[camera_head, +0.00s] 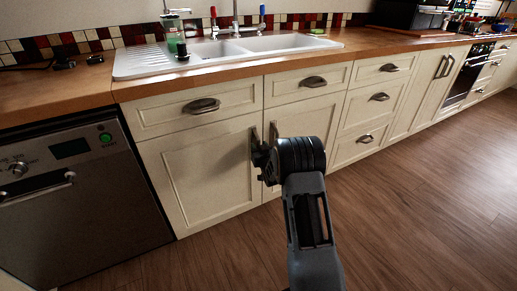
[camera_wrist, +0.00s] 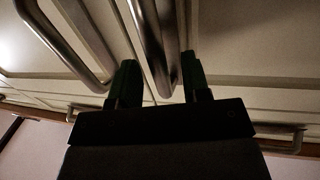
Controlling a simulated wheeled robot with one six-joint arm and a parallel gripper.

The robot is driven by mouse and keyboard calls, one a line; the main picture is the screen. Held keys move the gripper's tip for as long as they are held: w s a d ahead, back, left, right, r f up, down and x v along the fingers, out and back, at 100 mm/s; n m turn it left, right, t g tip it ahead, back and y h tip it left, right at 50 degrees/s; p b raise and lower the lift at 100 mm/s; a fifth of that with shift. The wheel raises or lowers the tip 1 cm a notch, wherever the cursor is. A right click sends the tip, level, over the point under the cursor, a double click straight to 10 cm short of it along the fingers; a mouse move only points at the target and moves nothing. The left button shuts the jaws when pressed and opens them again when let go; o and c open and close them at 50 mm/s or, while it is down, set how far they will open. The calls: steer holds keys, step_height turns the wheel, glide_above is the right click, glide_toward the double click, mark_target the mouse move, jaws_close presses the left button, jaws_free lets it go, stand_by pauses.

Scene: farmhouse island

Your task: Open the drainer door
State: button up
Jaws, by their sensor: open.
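The drainer door (camera_head: 195,180) is the cream cabinet door below the sink's draining board, and it looks shut. Its upright metal handle (camera_head: 254,138) is at its right edge, partly hidden by my gripper (camera_head: 260,160). In the wrist view, the open fingers of my gripper (camera_wrist: 160,78) stand on either side of a metal handle bar (camera_wrist: 156,45). The bar passes between the fingertips; whether either finger touches it, I cannot tell.
The neighbouring cabinet door (camera_head: 308,128) is shut, with its own handle (camera_head: 273,131) close beside my gripper. A dishwasher (camera_head: 80,200) stands to the left. Drawers (camera_head: 198,108) run above the doors, under the white sink (camera_head: 215,53). The wooden floor (camera_head: 420,190) is clear to the right.

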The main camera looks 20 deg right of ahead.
steer(key=shift+w, duration=0.5)
jaws_close()
stand_by(0.3)
